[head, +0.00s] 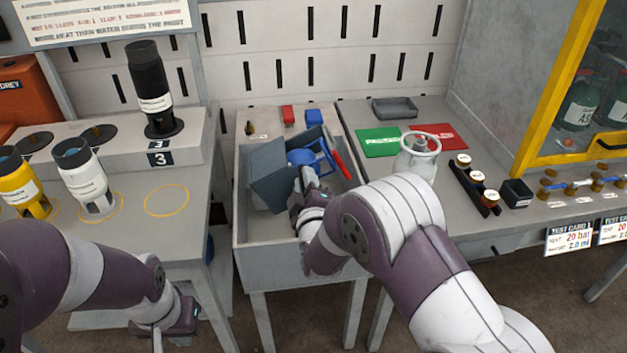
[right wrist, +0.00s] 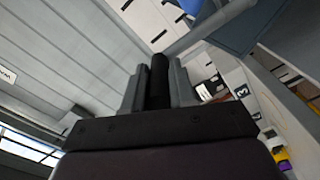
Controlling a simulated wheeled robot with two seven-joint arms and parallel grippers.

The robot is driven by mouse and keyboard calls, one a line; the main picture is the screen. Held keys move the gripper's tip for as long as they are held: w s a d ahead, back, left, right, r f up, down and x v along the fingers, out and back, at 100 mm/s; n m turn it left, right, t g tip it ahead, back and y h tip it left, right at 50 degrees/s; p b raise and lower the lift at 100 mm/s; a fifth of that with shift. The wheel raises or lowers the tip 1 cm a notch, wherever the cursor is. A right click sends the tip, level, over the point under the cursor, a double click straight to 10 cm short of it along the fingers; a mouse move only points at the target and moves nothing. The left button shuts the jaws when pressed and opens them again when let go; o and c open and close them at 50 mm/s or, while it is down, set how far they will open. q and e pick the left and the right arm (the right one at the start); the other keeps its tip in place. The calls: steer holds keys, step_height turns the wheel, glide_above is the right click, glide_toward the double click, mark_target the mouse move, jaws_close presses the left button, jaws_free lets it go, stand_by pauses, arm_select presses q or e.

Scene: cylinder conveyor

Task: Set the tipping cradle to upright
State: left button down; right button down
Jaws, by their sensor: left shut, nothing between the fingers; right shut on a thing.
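The tipping cradle is a dark grey angled trough (head: 270,172) with blue framework (head: 318,155) beside it. It sits in a grey open-topped bench tray (head: 262,262) at the middle of the head view, and its grey plates lean over rather than standing straight. A red bar (head: 336,158) slants at its right side. My right gripper (head: 308,180) reaches in at the cradle's near right side. In the right wrist view its fingers (right wrist: 158,85) are shut on a dark round bar (right wrist: 160,78), seemingly a handle of the cradle. My left gripper (head: 185,316) is shut and empty, low beside the left bench.
A black cylinder (head: 150,88) stands on the raised left step. White (head: 85,178) and yellow (head: 20,185) cylinders stand on the left bench. A white-collared vessel (head: 418,157), green (head: 378,142) and red (head: 440,136) mats and a small grey tray (head: 394,109) lie right.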

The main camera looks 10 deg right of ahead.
steer(key=a+f+n+p, duration=0.1)
steer(key=a+f+n, duration=0.5)
steer(key=a+n, duration=0.4)
steer(key=shift+s+a+n+p, duration=0.25)
steer(key=shift+n+p, duration=0.1)
steer(key=shift+n, duration=0.35)
stand_by(0.7)
steer(key=shift+f, duration=0.2)
stand_by(0.4)
steer(key=c, duration=0.9)
jaws_free()
steer(key=shift+w, duration=0.1)
steer(key=s, duration=1.2)
steer(key=shift+s+d, duration=0.2)
steer(key=shift+s, duration=0.2)
